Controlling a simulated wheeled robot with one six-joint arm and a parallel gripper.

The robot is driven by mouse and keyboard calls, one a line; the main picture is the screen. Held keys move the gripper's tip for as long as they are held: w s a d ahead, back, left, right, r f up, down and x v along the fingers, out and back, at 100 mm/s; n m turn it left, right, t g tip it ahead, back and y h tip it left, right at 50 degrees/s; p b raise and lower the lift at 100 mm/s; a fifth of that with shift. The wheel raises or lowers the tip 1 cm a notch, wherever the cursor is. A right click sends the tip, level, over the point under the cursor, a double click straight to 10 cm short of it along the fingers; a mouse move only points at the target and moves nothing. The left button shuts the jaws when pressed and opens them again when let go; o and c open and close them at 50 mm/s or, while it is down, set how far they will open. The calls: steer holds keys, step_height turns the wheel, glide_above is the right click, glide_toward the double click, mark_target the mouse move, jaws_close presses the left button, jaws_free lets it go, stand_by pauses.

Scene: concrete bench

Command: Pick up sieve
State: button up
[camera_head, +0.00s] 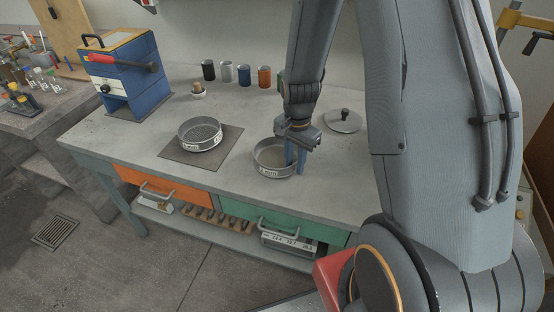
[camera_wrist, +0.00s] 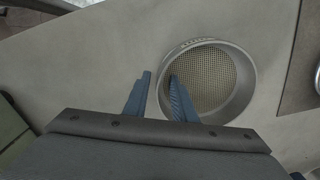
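A round metal sieve (camera_head: 268,172) with a label on its front stands on the bench. My gripper (camera_head: 296,162) is at its right rim, pointing down. In the wrist view the sieve (camera_wrist: 245,92) shows its mesh from above. There my gripper (camera_wrist: 160,88) is open, with one blue finger outside the sieve wall and the other over the inside, and a gap between finger and wall. A second, similar sieve (camera_head: 201,146) stands on a dark square mat (camera_head: 181,155) to the left.
A round metal lid (camera_head: 343,122) with a black knob lies right of the gripper. Several small jars, among them a blue one (camera_head: 244,75), line the wall. A blue machine (camera_head: 127,78) stands at the back left. The bench front is clear.

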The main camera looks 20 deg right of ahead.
jaws_close()
steer(key=shift+r, duration=0.1)
